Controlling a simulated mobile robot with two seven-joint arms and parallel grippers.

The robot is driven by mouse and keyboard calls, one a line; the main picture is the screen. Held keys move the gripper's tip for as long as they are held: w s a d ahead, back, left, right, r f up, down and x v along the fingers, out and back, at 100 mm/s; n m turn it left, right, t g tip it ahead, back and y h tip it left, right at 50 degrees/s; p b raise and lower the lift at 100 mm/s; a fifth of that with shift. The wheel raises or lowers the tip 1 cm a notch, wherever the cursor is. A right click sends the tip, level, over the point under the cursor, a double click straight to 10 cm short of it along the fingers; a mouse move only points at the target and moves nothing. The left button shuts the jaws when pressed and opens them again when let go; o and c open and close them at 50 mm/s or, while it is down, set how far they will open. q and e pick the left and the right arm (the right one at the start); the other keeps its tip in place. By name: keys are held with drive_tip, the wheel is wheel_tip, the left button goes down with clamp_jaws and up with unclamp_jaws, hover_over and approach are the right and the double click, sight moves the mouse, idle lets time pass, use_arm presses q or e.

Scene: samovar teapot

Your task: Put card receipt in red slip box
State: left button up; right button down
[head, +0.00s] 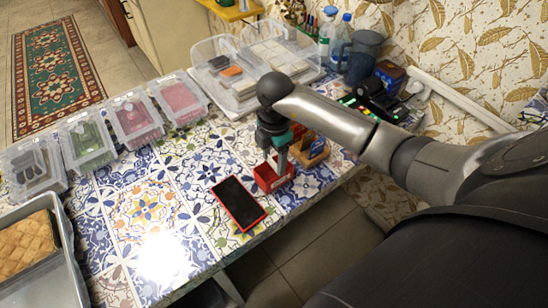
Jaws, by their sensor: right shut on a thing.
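The red slip box (268,180) is a small open red box on the tiled table, right of the black-and-red tablet. My right gripper (279,155) points down at the red slip box, with its fingertips at or just above the box's opening. It is shut on a thin thing, which I take to be the card receipt; the gripper and the small scale mostly hide it. I cannot tell whether it touches the box. My left gripper is not in view.
A black tablet with a red edge (238,203) lies near the table's front edge. A wooden holder (310,152) stands close right of the red box. Clear lidded boxes (86,141) line the back left. A grey tray (62,238) is at left. Patterned tabletop (150,215) is free at centre left.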

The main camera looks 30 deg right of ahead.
drive_tip(key=shift+s+f, duration=0.35)
drive_tip(key=shift+f, duration=0.2)
drive_tip(key=shift+s+f, duration=0.3)
drive_tip(key=shift+f, duration=0.25)
drive_tip(key=shift+c, duration=0.2)
unclamp_jaws()
drive_tip(key=shift+w, duration=0.1)
drive_tip(key=shift+o, duration=0.2)
drive_tip(key=shift+w+d, duration=0.15)
drive_tip(key=shift+w, duration=0.15)
drive_tip(key=shift+r, duration=0.2)
